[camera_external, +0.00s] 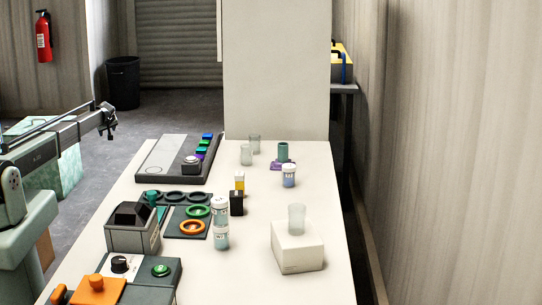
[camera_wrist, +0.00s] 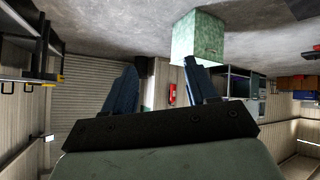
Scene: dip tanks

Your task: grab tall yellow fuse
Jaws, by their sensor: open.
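A small upright piece with a yellow band and a pale top (camera_external: 239,185) stands near the middle of the table, looking like the yellow fuse. A black block (camera_external: 236,204) stands directly in front of it and hides its lower part. My gripper (camera_external: 109,134) is raised at the left, beyond the table's left edge and far from the yellow piece. In the wrist view my gripper (camera_wrist: 160,65) has its two dark fingers spread with nothing between them. The fuse does not show in the wrist view.
A clear glass (camera_external: 297,218) sits on a white box (camera_external: 298,247) at the right. A grey machine (camera_external: 133,228) and a dark panel with rings (camera_external: 187,222) lie left.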

